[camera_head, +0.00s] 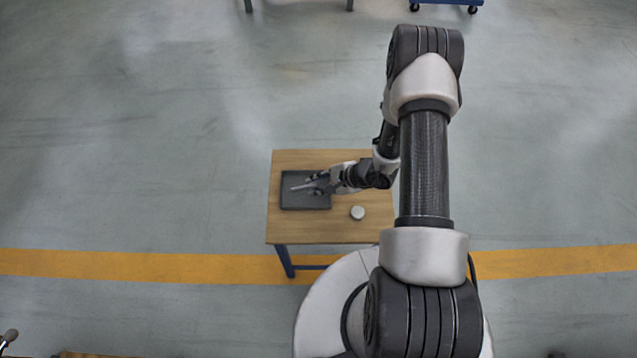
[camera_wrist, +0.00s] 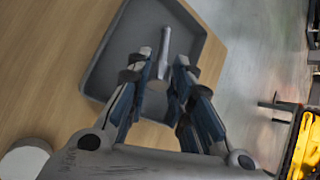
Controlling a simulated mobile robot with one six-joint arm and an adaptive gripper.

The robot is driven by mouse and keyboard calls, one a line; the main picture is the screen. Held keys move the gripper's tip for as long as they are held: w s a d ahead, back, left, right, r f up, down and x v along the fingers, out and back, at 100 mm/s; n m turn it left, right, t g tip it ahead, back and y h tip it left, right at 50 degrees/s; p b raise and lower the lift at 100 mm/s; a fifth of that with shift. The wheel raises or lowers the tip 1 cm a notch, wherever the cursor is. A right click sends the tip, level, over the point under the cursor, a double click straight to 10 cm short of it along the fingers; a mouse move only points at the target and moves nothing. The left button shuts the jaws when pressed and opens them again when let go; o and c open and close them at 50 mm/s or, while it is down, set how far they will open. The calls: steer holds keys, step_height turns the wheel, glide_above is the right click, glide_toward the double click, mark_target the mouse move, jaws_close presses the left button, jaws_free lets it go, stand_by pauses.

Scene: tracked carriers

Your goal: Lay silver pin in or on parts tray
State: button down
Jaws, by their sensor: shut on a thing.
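The silver pin (camera_wrist: 163,52) is a thin grey rod with a thicker near end. My gripper (camera_wrist: 161,83) is shut on that thicker end, and the pin points away from the wrist over the tray. The parts tray (camera_wrist: 112,62) is dark grey and shallow with a raised rim, lying on the wooden table. In the head view the pin (camera_head: 301,187) shows as a light sliver above the tray (camera_head: 295,203), with my gripper (camera_head: 315,186) over the tray's right part. I cannot tell whether the pin touches the tray floor.
A round whitish disc-shaped thing (camera_head: 357,212) stands on the wooden table (camera_head: 290,228), right of the tray and nearer my base. It also shows in the wrist view (camera_wrist: 24,162). The table's left and far edges are close to the tray. Open floor surrounds the table.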

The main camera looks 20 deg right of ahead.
steer(key=c, duration=1.3)
jaws_free()
steer(key=shift+c, duration=0.2)
steer(key=v, duration=1.2)
